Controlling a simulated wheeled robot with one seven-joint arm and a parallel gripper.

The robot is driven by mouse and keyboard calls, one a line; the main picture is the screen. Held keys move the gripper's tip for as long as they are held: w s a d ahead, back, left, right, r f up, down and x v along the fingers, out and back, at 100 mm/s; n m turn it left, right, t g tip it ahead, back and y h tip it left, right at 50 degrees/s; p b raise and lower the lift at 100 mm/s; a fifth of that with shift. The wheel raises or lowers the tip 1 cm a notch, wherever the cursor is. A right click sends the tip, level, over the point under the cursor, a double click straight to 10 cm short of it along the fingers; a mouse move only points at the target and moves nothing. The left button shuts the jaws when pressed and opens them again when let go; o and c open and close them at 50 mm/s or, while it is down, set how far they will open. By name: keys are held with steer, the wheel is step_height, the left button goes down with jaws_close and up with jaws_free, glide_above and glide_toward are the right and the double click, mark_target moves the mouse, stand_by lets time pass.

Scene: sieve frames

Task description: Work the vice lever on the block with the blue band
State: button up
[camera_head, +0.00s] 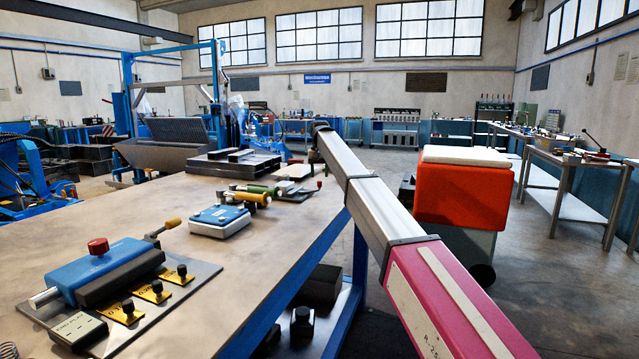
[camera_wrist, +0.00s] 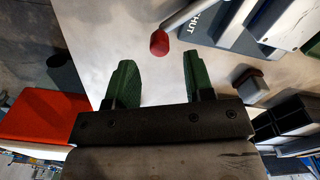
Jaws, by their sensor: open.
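My gripper (camera_wrist: 157,62) is open in the wrist view, its two green fingers apart with nothing between them. A lever with a red tip (camera_wrist: 160,42) lies just beyond the fingertips, not touching them. Its grey rod runs up to a silver and dark blue-grey fixture (camera_wrist: 215,25) with lettering like "SHUT", cut off by the frame edge. In the head view a small red tip (camera_head: 319,184) shows near the table's right edge, below the far end of my arm. My fingers are too small to make out there. I cannot tell which fixture carries the blue band.
The worktable (camera_head: 285,235) holds a blue fixture with a red knob (camera_head: 98,246), a white block with a blue top (camera_head: 220,217) and yellow-ended handles (camera_head: 258,198). A red box (camera_head: 463,190) stands right of my arm. A grey block with a dark red top (camera_wrist: 250,86) stands right of my fingers.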

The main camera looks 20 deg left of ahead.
step_height(320, 180, down, 4)
steer(key=shift+f, duration=0.1)
jaws_close()
